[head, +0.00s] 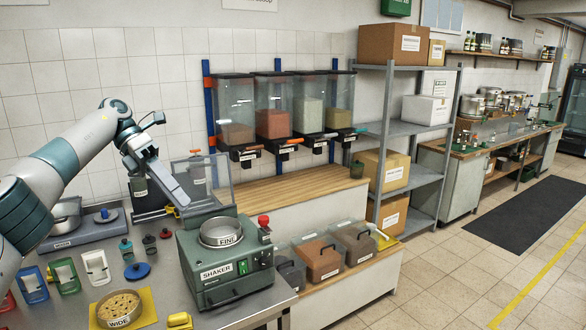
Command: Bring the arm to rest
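My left arm comes in from the left, and its gripper (183,198) points down and to the right, above the bench behind the shaker. I see it from the side, and whether its fingers are apart does not show. No held object is visible in it. The green shaker (222,270) stands below and to the right, with a round sieve marked FINE (221,232) on top. Its clear framed lid (205,180) stands raised, just behind the gripper in the picture. I cannot tell whether they touch. My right gripper is not in view.
A sieve marked WIDE (119,308) sits on a yellow mat (148,304). A scale (80,233), small jars and coloured holders (64,275) crowd the bench at left. Wall dispensers (272,110) hang behind. Lidded bins (318,259) stand right of the shaker. The floor at right is open.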

